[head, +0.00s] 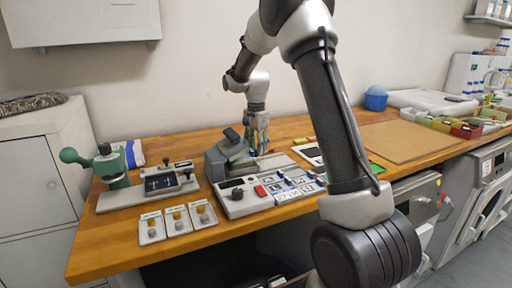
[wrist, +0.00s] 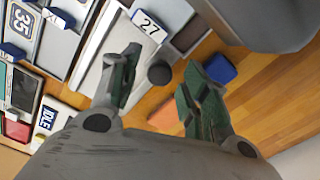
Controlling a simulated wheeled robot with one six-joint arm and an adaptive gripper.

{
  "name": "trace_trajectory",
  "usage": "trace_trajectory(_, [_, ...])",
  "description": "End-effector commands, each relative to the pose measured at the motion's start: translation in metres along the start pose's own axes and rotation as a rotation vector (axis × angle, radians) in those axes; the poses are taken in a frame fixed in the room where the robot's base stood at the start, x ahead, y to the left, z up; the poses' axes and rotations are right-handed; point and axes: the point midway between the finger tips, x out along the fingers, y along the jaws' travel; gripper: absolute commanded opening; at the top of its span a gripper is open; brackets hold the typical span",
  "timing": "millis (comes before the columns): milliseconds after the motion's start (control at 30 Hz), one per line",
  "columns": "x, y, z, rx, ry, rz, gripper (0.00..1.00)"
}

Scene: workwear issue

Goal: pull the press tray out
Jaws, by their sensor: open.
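The grey heat press (head: 226,158) stands mid-bench with a raised dark head. A pale grey plate (head: 277,162), which looks like its tray, extends from its right side; it also shows in the wrist view (wrist: 104,62). A round black knob (wrist: 159,74) lies between my spread fingers in the wrist view, not gripped. My gripper (head: 257,148) points down beside the press, over the plate's inner end; in the wrist view it is open (wrist: 160,62). I cannot tell whether the fingers touch anything. The knob is hidden in the head view.
A control panel with a red button (head: 260,190) and numbered labels (wrist: 148,24) lies close in front. A blue block (wrist: 220,68) sits near one fingertip. A green hand press (head: 113,165) and small sample trays (head: 177,220) stand left. A brown mat (head: 405,140) lies right.

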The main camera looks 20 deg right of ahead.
Motion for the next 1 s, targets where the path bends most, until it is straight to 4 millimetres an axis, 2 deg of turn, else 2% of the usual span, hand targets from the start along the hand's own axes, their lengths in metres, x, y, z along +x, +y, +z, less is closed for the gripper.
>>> trace_trajectory(267, [0.003,0.000,0.000,-0.001,0.001,-0.001,0.46])
trace_trajectory(367, [0.003,0.000,0.000,-0.001,0.000,-0.001,0.31])
trace_trajectory(533, [0.003,0.000,0.000,-0.001,0.000,-0.001,0.00])
trace_trajectory(767, [0.003,0.001,-0.004,0.000,0.001,-0.001,0.00])
trace_trajectory(867, [0.003,0.008,-0.019,0.004,0.001,-0.001,0.00])
trace_trajectory(1000, [0.003,0.022,-0.055,0.007,0.001,-0.001,0.00])
